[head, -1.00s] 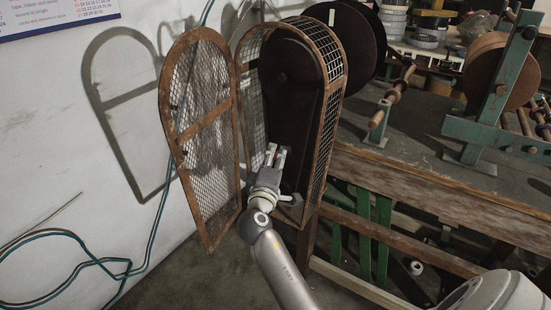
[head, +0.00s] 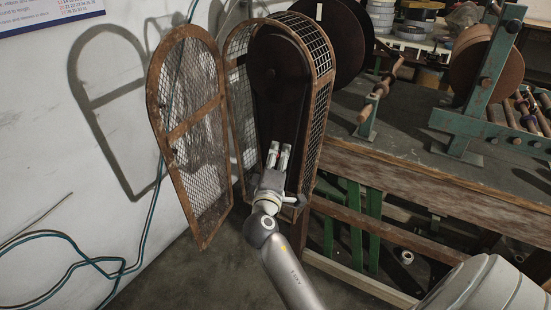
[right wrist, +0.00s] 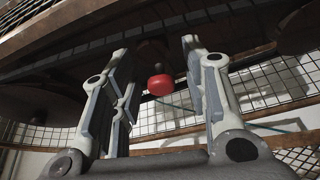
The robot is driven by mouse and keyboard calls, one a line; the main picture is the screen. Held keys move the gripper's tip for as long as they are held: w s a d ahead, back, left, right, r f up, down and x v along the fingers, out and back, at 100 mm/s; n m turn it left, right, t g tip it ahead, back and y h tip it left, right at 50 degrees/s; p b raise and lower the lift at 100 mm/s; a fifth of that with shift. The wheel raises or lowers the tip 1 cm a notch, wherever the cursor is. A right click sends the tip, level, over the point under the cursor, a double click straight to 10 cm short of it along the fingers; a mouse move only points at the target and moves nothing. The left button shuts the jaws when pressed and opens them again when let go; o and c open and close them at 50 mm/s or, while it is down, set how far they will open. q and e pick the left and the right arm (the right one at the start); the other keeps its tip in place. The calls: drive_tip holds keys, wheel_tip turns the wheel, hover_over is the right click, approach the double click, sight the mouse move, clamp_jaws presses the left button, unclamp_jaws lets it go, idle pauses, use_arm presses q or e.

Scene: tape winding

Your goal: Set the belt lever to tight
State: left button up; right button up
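The belt lever's red knob (right wrist: 160,84) shows in the right wrist view on a short dark stem. It lies between the two fingers of my right gripper (right wrist: 158,85), with clear gaps on both sides. In the head view the right gripper (head: 279,153) reaches into the lower part of the open belt guard (head: 323,60), its fingers apart and pointing upward. A small red patch shows at the fingers there, but the lever itself is mostly hidden. I cannot read its tight or loose setting. My left gripper is not in view.
The guard's mesh door (head: 187,128) stands open at the left, close to my right arm. A wooden bench (head: 420,175) with green machine frames is on the right. A hose (head: 100,262) lies along the white wall.

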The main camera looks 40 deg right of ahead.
drive_tip(key=r+v, duration=0.1)
drive_tip(key=v, duration=1.1)
drive_tip(key=shift+f, duration=0.45)
drive_tip(key=shift+d, duration=0.1)
